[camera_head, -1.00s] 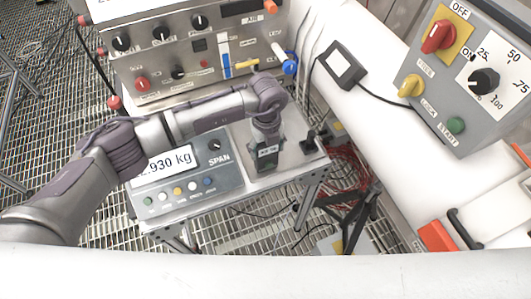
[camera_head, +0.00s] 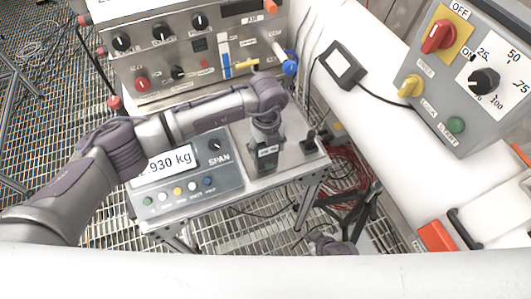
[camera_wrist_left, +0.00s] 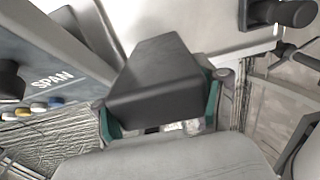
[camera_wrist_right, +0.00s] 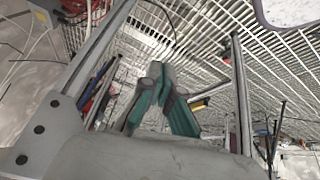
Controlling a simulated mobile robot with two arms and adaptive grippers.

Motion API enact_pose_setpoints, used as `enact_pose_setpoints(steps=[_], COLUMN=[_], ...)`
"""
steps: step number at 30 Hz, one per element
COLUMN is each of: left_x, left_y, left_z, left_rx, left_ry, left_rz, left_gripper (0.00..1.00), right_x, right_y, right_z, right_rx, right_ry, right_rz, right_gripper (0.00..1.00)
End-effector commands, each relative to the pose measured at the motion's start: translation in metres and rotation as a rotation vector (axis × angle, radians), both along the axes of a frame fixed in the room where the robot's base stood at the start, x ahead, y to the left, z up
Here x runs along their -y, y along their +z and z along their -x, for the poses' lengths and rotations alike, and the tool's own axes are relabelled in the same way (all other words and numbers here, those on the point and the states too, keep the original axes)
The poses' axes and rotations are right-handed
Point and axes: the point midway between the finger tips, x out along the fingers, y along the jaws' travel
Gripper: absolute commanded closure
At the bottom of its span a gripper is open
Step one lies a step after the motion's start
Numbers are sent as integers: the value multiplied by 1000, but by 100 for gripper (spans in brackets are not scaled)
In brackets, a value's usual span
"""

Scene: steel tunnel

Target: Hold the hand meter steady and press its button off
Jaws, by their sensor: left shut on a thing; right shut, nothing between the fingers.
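The hand meter (camera_head: 268,165) is a small dark unit with a greenish display, standing on the steel table beside the scale panel. My left gripper (camera_head: 266,146) is over it from above. In the left wrist view, the teal fingers (camera_wrist_left: 161,92) are shut on the sides of its dark body (camera_wrist_left: 155,70). The meter's button cannot be made out. My right gripper (camera_wrist_right: 164,80) is shut and empty over the floor grating, apart from the meter. In the head view only part of my right arm shows at the bottom, right of the table.
The scale panel (camera_head: 185,192) with its display and small buttons is left of the meter. A black joystick-like fixture (camera_head: 309,143) stands at the table's right edge. A knobbed panel (camera_head: 180,72) is behind. Red cables (camera_head: 345,165) lie right of the table.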

Motion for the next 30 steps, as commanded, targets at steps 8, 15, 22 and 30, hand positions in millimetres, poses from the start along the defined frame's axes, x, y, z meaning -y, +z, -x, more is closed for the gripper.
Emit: enact_pose_setpoints(steps=[8,15,22,30], left_x=[0,0,0,0], left_y=[-1,-1,-1,-1], left_z=[1,1,1,1], left_rx=[-3,-3,-3,-4], left_ry=[0,0,0,0], left_rz=[-1,-1,-1,-1], left_gripper=[71,71,71,71], right_x=[-55,-82,-90,-103], right_y=[117,185,203,203], right_z=[-44,-50,-55,-86], right_rx=[187,290,319,319], right_ry=[210,332,363,362], right_rz=[-54,-79,-84,-87], right_gripper=[100,100,100,100])
